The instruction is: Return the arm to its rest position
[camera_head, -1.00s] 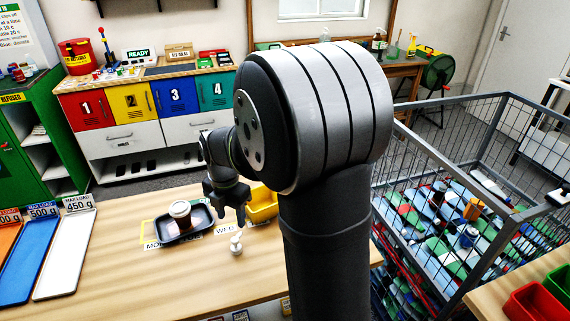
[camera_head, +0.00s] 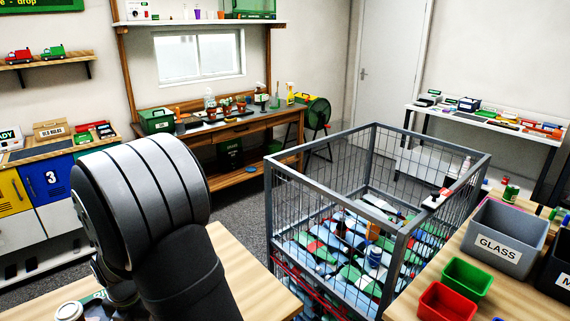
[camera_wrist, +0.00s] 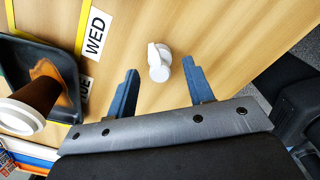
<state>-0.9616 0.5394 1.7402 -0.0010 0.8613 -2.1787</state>
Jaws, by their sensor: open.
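My gripper (camera_wrist: 161,80) is open and empty in the wrist view, with its two blue-grey fingers apart above the wooden table (camera_wrist: 215,20). A small white object (camera_wrist: 159,62) lies or stands on the table beyond the fingertips, in line with the gap between them. In the head view my arm fills the lower left and hides the gripper. A lidded brown cup (camera_wrist: 36,100) is in a dark tray (camera_wrist: 52,52) left of the gripper. Its lid also shows at the lower left of the head view (camera_head: 70,311).
A wire cage (camera_head: 392,262) with many mixed items stands right of the table. A grey GLASS bin (camera_head: 507,236), a red bin (camera_head: 446,303) and a green bin (camera_head: 468,277) sit on a right-hand bench. Open floor lies behind the table.

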